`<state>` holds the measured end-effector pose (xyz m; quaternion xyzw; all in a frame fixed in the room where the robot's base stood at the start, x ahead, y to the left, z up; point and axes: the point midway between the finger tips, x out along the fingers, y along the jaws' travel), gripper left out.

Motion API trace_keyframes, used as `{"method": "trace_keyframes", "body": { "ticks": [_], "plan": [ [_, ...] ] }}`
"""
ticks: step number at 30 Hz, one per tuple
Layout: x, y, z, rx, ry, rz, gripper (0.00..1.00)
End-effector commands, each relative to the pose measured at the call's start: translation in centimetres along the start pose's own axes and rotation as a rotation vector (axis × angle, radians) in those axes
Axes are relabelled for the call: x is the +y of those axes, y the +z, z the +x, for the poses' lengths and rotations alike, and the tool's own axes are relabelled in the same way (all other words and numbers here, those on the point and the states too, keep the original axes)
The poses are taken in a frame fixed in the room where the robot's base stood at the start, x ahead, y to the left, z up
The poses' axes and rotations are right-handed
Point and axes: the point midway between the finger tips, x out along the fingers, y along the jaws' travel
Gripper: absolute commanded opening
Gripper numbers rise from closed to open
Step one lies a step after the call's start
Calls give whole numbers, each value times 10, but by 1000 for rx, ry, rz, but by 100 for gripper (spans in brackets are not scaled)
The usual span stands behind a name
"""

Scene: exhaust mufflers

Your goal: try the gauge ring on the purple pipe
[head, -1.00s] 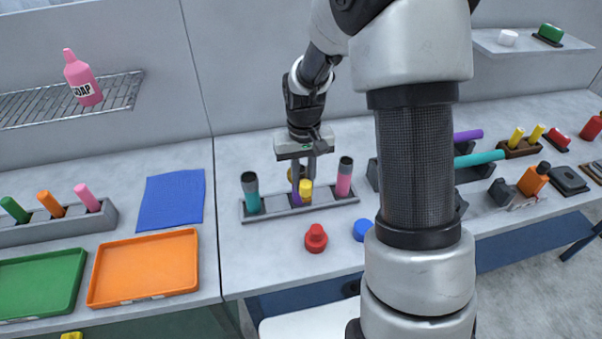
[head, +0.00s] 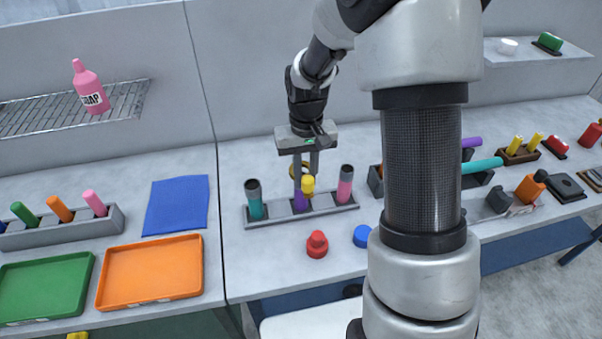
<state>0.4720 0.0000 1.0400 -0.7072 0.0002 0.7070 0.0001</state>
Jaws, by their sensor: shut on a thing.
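The purple pipe (head: 300,203) stands in the middle of a grey rack (head: 278,214), between a teal pipe (head: 255,202) and a pink pipe (head: 345,187). My gripper (head: 305,170) is above the rack and points down. It is shut on a dark gold ring (head: 296,172), seemingly the gauge ring, partly hidden by the fingers. A yellow knobbed piece (head: 308,187) shows just below the fingers; I cannot tell whether it belongs to the ring. The ring appears above and behind the purple pipe's top, not clearly around it.
A red knobbed plug (head: 317,244) and a blue one (head: 362,236) stand in front of the rack. My arm hides part of the bench to the right. An orange tray (head: 150,299) and a blue cloth (head: 176,205) lie on the left.

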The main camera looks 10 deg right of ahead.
Motion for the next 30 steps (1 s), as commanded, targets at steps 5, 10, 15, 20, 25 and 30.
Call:
{"method": "trace_keyframes", "body": {
  "ticks": [5,10,15,20,25,30],
  "plan": [
    [0,0,-11,1,0,0,0],
    [0,0,-20,1,0,0,0],
    [0,0,-27,1,0,0,0],
    [0,0,-27,0,0,0,0],
    [0,2,-25,0,0,0,0],
    [0,27,-12,-1,0,-2,0]
  ]
}}
